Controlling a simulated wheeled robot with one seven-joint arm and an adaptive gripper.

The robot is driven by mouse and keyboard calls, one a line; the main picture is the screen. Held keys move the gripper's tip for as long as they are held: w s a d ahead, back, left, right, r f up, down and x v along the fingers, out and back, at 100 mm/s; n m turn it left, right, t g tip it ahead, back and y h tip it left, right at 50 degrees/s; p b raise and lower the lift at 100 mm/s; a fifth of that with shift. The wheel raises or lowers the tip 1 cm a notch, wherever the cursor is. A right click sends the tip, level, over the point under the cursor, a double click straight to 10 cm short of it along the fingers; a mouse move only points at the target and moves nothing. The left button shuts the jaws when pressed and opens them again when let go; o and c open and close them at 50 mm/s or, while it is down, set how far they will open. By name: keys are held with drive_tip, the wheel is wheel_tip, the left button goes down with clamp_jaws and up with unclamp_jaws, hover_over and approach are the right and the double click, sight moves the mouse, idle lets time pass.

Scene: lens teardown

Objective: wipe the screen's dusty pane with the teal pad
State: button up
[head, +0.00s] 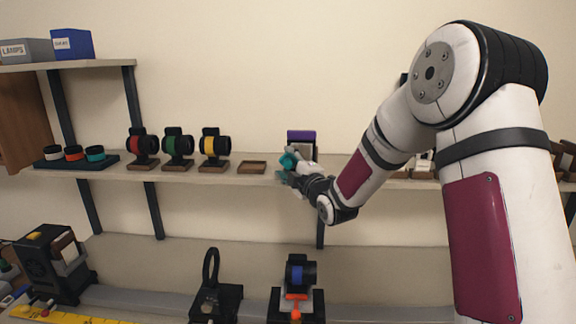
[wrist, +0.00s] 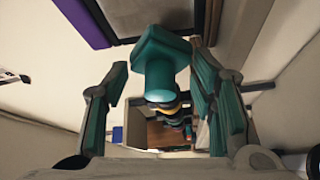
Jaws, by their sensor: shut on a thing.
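The screen (head: 301,136) stands on the wall shelf, with a purple top edge and a pale pane. In the wrist view the screen's purple and dark frame (wrist: 82,22) and its greyish pane (wrist: 150,14) fill the upper part. My gripper (head: 291,170) is in front of the screen, shut on the teal pad (head: 288,160). In the wrist view the teal pad (wrist: 160,50) sits between the two fingers, with its wide end toward the pane. The pad overlaps the lower pane edge there; I cannot tell whether it touches. The pad and gripper hide part of the screen in the head view.
On the shelf (head: 222,178), left of the screen, are an empty wooden tray (head: 252,167), several lens stands and a dark tray of rings (head: 76,160). My arm hides much of the right side. A lower bench holds a blue-ringed lens mount (head: 298,275).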

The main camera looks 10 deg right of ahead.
drive_tip(key=shift+w+d+b, duration=0.25)
drive_tip(key=shift+w+b, duration=0.15)
drive_tip(key=shift+w, duration=0.3)
drive_tip(key=shift+s+d+p, duration=0.1)
drive_tip(key=shift+s+d, duration=0.25)
drive_tip(key=shift+d, duration=0.75)
drive_tip(key=shift+s+d+p, duration=0.1)
drive_tip(key=shift+s+d, duration=0.25)
drive_tip(key=shift+d, duration=0.8)
drive_tip(key=shift+s+d+p, duration=0.1)
drive_tip(key=shift+s+d, duration=0.25)
drive_tip(key=shift+d, duration=0.75)
drive_tip(key=shift+w, duration=0.1)
drive_tip(key=shift+a, duration=0.1)
